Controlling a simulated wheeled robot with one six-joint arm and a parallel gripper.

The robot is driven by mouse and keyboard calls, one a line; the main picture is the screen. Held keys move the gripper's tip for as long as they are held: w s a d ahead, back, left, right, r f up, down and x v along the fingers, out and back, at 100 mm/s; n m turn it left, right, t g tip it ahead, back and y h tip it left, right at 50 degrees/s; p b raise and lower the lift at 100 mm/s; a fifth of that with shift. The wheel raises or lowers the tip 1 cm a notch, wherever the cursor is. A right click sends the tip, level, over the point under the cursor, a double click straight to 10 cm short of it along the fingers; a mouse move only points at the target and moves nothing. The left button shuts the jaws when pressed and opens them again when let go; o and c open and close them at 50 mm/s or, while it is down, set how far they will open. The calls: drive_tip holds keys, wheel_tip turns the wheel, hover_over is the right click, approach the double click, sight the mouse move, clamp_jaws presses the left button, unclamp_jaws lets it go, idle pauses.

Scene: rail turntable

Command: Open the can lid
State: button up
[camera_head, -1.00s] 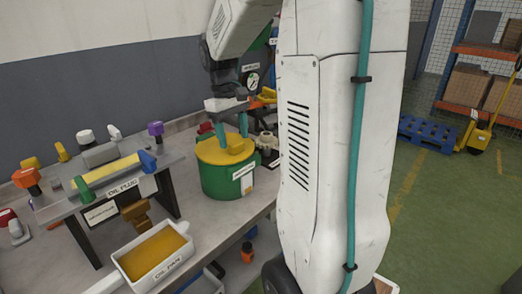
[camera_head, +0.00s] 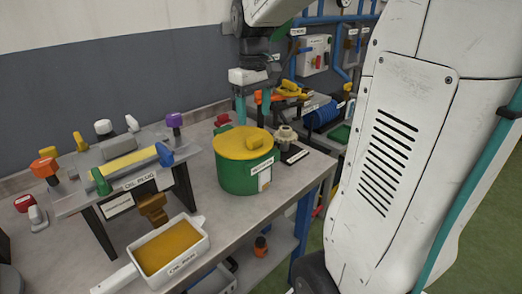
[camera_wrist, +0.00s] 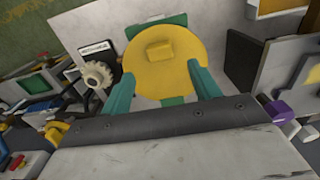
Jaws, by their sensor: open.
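The can (camera_head: 232,180) is a green drum standing on the workbench. Its yellow lid (camera_head: 232,146) lies flat on top, with a raised yellow block handle (camera_head: 255,138). The lid also shows in the wrist view (camera_wrist: 150,78), with the handle (camera_wrist: 159,49) toward its far side. My gripper (camera_head: 253,115) is open and empty, its teal fingers pointing down just above the back of the lid in the head view. In the wrist view, my gripper (camera_wrist: 161,73) has a finger on each side of the lid, with the handle beyond the tips. Exact fingertip height is unclear.
The oil plug stand (camera_head: 130,180) is left of the can, and the oil pan (camera_head: 170,250) is in front of it. A pale gear-like part (camera_head: 286,137) stands close to the can's right. The bench (camera_head: 225,225) is clear in front of the can.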

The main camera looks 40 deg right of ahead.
drive_tip(key=s, duration=0.1)
drive_tip(key=s+a+f+m, duration=0.1)
drive_tip(key=shift+s+a+f+m+g, duration=0.3)
drive_tip(key=shift+s, duration=0.1)
drive_tip(key=s+a+f+m, duration=0.1)
drive_tip(key=s+a+f, duration=0.1)
drive_tip(key=s+a, duration=0.4)
drive_tip(key=shift+s+a, duration=0.2)
drive_tip(key=shift+s, duration=1.05)
drive_tip(key=s+a+n+t, duration=0.2)
drive_tip(key=s+a, duration=0.5)
drive_tip(key=s, duration=0.1)
drive_tip(key=shift+r, duration=0.15)
